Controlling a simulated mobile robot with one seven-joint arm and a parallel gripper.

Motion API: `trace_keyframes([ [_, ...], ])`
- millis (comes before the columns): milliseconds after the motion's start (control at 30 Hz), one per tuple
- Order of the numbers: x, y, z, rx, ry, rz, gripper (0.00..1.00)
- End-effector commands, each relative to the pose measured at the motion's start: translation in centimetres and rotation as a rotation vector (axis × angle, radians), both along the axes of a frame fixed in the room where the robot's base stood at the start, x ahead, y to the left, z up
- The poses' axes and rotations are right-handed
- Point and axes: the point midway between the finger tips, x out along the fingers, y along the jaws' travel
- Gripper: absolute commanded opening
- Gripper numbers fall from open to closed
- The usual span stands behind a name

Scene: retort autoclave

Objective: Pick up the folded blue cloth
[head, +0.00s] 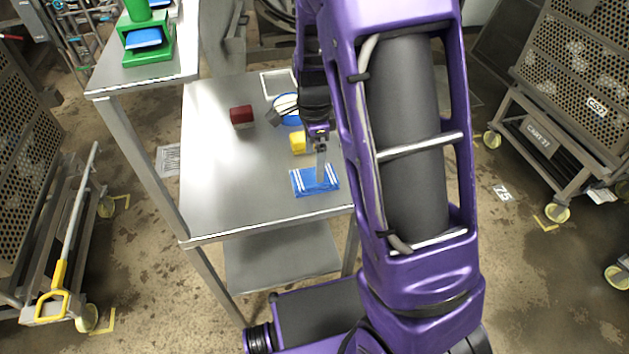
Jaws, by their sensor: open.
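The folded blue cloth (302,184) with white stripes lies flat near the front right edge of the steel table (215,185). My gripper (322,180) points down over the right part of the cloth, with a grey finger in front of it. The jaws are open. I cannot tell whether the fingertip touches the cloth. My purple arm hides the area to the right of the cloth.
A yellow block (298,142) stands just behind the cloth. A dark red block (241,115) and a blue round item (286,108) lie further back. The table's left and front middle are clear. A higher bench (107,78) with a green stand (148,42) is at back left.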

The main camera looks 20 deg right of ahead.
Motion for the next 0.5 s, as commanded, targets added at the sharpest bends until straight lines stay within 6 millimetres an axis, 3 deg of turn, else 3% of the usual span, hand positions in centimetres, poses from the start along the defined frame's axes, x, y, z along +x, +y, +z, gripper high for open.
trace_keyframes([
  [500, -0.1, 0.5, -5.4, 0.000, 0.001, -0.001, 1.00],
])
